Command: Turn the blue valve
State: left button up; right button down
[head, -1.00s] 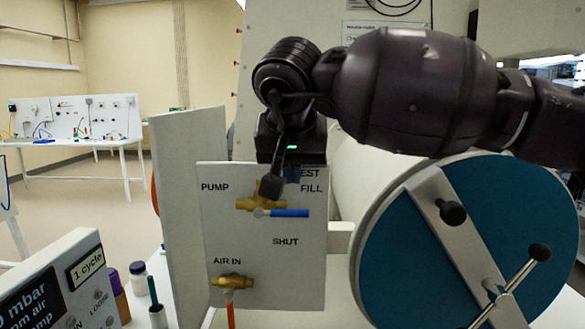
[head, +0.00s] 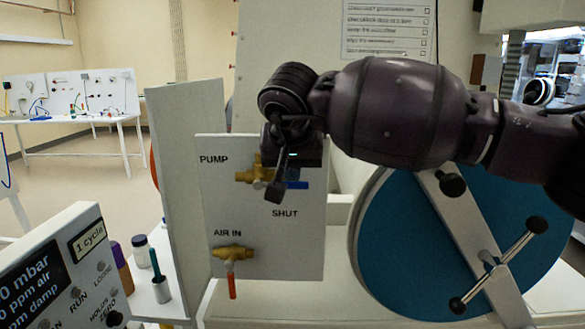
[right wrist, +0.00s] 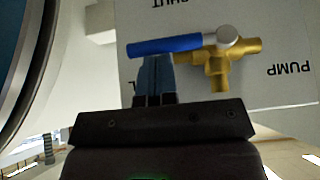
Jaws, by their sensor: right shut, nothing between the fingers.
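The blue valve has a brass body (head: 246,176) beside the PUMP label on a white panel (head: 300,245). Its blue handle (head: 298,185) lies level, pointing right in the head view and partly hidden by my right wrist. The handle (right wrist: 165,45) shows clearly in the right wrist view, pointing left there as the panel appears upside down. My right gripper (right wrist: 155,60) is shut and empty. Its fingertips are at the handle's edge, on the side away from the SHUT label; I cannot tell whether they touch. My left gripper is not in view.
An orange-handled valve (head: 232,254) sits lower on the panel by AIR IN. A large blue round door (head: 400,250) with a bar and knobs is to the right. A display box (head: 50,280) and small bottles (head: 141,250) stand at the lower left.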

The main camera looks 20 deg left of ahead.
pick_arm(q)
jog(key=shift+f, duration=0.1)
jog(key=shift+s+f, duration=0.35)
pick_arm(e)
jog(key=shift+d+f+y, duration=0.1)
jog(key=shift+f+y, duration=0.1)
jog(key=shift+y, duration=0.1)
pick_arm(q)
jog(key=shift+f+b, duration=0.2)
jog(key=shift+b, duration=0.2)
pick_arm(e)
jog(key=shift+f, duration=0.15)
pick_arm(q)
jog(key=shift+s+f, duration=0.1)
pick_arm(e)
jog(key=shift+d, duration=0.1)
